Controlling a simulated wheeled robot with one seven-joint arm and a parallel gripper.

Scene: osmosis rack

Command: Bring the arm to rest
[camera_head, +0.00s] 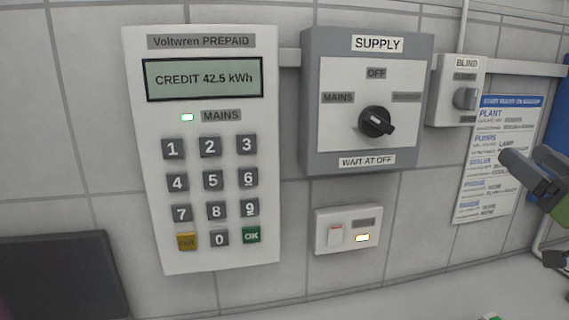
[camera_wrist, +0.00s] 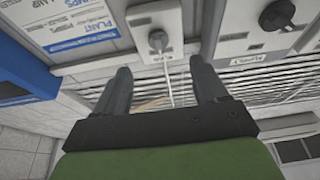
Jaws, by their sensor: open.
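My gripper (camera_head: 522,156) is at the right edge of the head view, in front of the wall and partly over the printed notice (camera_head: 490,190). In the wrist view my gripper (camera_wrist: 162,76) has its two dark fingers wide apart with nothing between them. The fingers point toward the wall and hold no object. The BLIND switch (camera_head: 454,105) is up and left of the gripper in the head view; in the wrist view this switch (camera_wrist: 157,22) lies beyond the fingertips. Most of my arm is outside the head view.
A keypad meter (camera_head: 205,258) reads CREDIT 42.5 kWh, with a lit lamp beside MAINS. A dark panel (camera_head: 62,275) stands lower left.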

